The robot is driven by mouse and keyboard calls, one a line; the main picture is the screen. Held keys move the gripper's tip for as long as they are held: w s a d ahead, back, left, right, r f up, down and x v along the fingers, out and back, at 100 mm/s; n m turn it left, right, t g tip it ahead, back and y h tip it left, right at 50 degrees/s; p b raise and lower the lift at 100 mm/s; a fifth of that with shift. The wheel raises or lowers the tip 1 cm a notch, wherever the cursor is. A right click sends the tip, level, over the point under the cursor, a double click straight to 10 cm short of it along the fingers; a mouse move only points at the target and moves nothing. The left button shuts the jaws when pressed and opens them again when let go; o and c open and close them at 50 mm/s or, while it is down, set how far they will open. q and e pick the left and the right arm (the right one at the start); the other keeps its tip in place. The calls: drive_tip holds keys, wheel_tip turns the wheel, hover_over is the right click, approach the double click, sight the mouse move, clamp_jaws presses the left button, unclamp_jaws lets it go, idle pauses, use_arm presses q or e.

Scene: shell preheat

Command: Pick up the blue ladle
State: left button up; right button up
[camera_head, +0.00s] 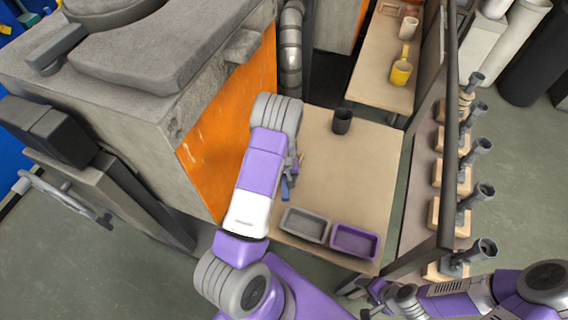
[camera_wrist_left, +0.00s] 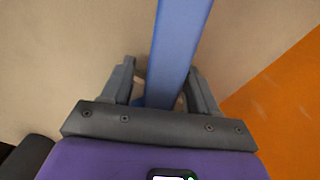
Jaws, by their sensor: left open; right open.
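The blue ladle (camera_wrist_left: 178,45) shows in the left wrist view as a long blue bar. It runs from the top edge down between the two fingers of my left gripper (camera_wrist_left: 162,80). The fingers are open on either side of it, and I cannot tell whether either touches it. In the head view, my left gripper (camera_head: 291,172) is over the left side of the tan table, mostly hidden by my arm. Only a small blue part of the ladle (camera_head: 285,188) shows there; its bowl cannot be made out. My right gripper (camera_head: 372,299) is open at the bottom, off the table's front corner.
A grey tray (camera_head: 304,225) and a purple tray (camera_head: 354,241) sit at the table's (camera_head: 358,178) front edge. A dark cup (camera_head: 342,121) stands at the back. The orange-faced furnace (camera_head: 215,150) borders the left side. A rack with a dark rail (camera_head: 449,130) stands on the right.

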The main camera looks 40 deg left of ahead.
use_arm(q)
clamp_jaws()
drive_tip(key=shift+r, duration=0.1)
